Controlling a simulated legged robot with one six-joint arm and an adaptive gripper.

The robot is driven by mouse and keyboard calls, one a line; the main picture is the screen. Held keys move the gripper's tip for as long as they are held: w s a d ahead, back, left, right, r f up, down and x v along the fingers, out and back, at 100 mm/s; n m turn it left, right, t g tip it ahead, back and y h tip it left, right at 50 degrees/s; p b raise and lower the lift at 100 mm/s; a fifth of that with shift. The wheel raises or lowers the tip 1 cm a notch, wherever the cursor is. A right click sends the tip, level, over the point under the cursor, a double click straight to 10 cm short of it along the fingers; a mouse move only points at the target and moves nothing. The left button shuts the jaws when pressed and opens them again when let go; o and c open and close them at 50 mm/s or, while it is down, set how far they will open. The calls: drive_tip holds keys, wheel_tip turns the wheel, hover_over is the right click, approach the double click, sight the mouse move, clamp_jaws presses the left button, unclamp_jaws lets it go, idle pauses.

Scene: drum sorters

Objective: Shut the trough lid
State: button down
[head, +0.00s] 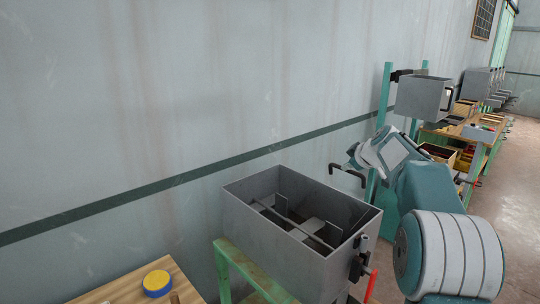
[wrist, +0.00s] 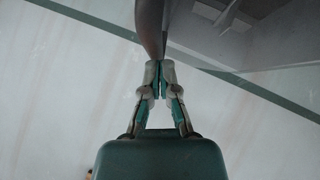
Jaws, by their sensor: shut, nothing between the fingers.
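The trough (head: 290,240) is a grey metal box on a green stand in the head view. Its top is open, and bars and plates show inside. I cannot make out a separate lid in the head view. My gripper (head: 353,156) is above and behind the trough's far right side. In the wrist view my gripper (wrist: 160,90) has its fingertips together, with nothing held. A dark curved piece (wrist: 150,30) lies just beyond the fingertips; I cannot tell whether they touch it. A large grey surface (wrist: 265,40) fills the upper right there.
A dark bent bar (head: 347,173) stands near my gripper. A red-handled lever (head: 371,286) is on the trough's right end. A wooden table (head: 120,288) holds a yellow and blue round object (head: 157,283). A grey box (head: 424,97) on green posts stands behind. The wall runs close behind.

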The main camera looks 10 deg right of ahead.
sight(353, 181)
drive_tip(key=shift+m+g+y, duration=0.6)
drive_tip(key=shift+y, duration=0.1)
drive_tip(key=d+f, duration=0.1)
drive_tip(key=w+d+f, duration=0.1)
drive_tip(key=f, duration=0.1)
drive_tip(key=d+f, duration=0.1)
drive_tip(key=f, duration=0.1)
drive_tip(key=shift+w, duration=0.15)
drive_tip(key=shift+w+a+f, duration=0.1)
drive_tip(key=shift+a+f, duration=0.15)
drive_tip(key=shift+f, duration=0.55)
drive_tip(key=shift+y, duration=0.3)
